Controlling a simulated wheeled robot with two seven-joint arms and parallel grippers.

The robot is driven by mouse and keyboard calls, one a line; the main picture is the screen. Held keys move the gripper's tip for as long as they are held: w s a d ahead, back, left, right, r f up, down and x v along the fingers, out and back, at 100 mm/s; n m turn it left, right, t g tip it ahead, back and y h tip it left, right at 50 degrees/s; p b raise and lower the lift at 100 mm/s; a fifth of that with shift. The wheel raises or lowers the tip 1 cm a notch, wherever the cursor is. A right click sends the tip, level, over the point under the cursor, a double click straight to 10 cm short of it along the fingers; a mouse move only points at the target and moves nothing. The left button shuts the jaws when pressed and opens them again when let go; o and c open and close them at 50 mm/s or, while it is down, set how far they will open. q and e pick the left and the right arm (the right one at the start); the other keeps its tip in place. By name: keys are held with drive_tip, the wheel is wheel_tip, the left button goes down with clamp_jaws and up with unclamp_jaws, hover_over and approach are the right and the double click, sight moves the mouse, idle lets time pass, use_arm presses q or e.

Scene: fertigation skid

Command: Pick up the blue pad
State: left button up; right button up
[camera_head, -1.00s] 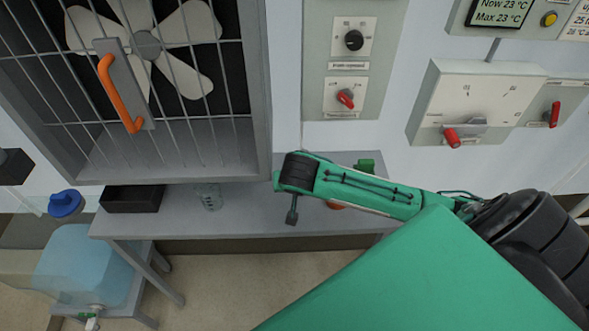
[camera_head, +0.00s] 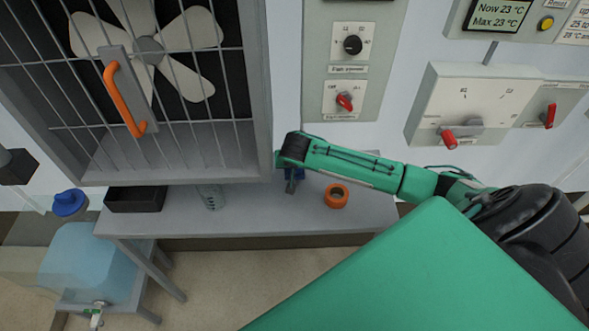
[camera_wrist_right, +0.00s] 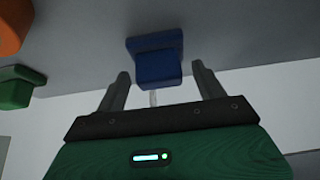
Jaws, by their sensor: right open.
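The blue pad (camera_wrist_right: 155,62), a block with a wider and a narrower part, shows in the right wrist view between the two open fingers of my right gripper (camera_wrist_right: 160,74). A gap shows on each side of it, so the fingers do not grip it. In the head view the blue pad (camera_head: 299,174) is mostly hidden behind my right gripper (camera_head: 290,188), over the grey bench (camera_head: 250,215). My left gripper is not in view.
An orange ring (camera_head: 336,195) lies on the bench right of the gripper. A green block (camera_wrist_right: 18,88) shows in the wrist view. A clear glass (camera_head: 211,197) and a black tray (camera_head: 135,199) stand left. The fan cage (camera_head: 262,120) is close to the gripper.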

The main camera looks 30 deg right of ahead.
drive_tip(key=shift+f, duration=0.1)
drive_tip(key=shift+c, duration=0.2)
drive_tip(key=c, duration=1)
drive_tip(key=shift+c, duration=0.2)
drive_tip(key=shift+s+a+r+b, duration=0.1)
drive_tip(key=shift+s+r+b, duration=0.05)
drive_tip(key=shift+r+b, duration=0.3)
wheel_tip(320, 180, up, 6)
drive_tip(key=shift+r+b, duration=0.1)
drive_tip(key=shift+b, duration=0.45)
drive_tip(key=s+a+b, duration=0.1)
drive_tip(key=s+a, duration=0.4)
drive_tip(key=s, duration=0.3)
drive_tip(key=s+a+b, duration=0.1)
drive_tip(key=s+a, duration=0.4)
drive_tip(key=s, duration=0.3)
drive_tip(key=shift+s+a+b, duration=0.15)
drive_tip(key=shift+s+b, duration=0.25)
